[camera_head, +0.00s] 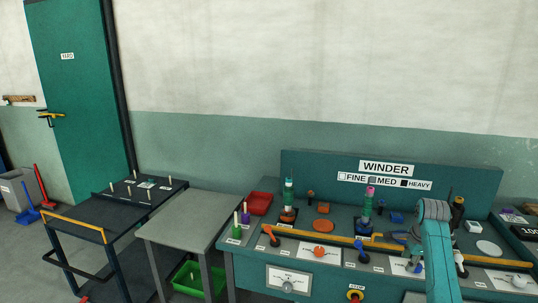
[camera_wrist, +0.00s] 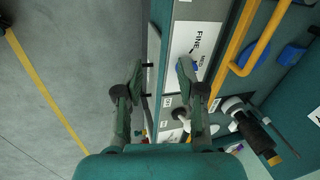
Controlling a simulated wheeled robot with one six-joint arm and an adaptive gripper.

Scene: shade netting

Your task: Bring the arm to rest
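My gripper (camera_wrist: 160,74) is open in the wrist view, its two green fingers apart with nothing between them. Below the gap are the bench's front edge and a white panel marked FINE (camera_wrist: 194,50), with the grey floor to the left. In the head view my teal arm (camera_head: 436,250) reaches over the right part of the winder bench (camera_head: 256,270). My gripper (camera_head: 404,240) there points left, above the bench front near a white labelled plate. Its fingertips are too small to make out in that view.
A yellow rail (camera_head: 340,239) runs along the bench; it also shows in the wrist view (camera_wrist: 236,48). Spool posts, levers and a dark-tipped white lever (camera_wrist: 250,125) crowd the bench. A grey table (camera_head: 190,222) and a black cart (camera_head: 115,210) stand left.

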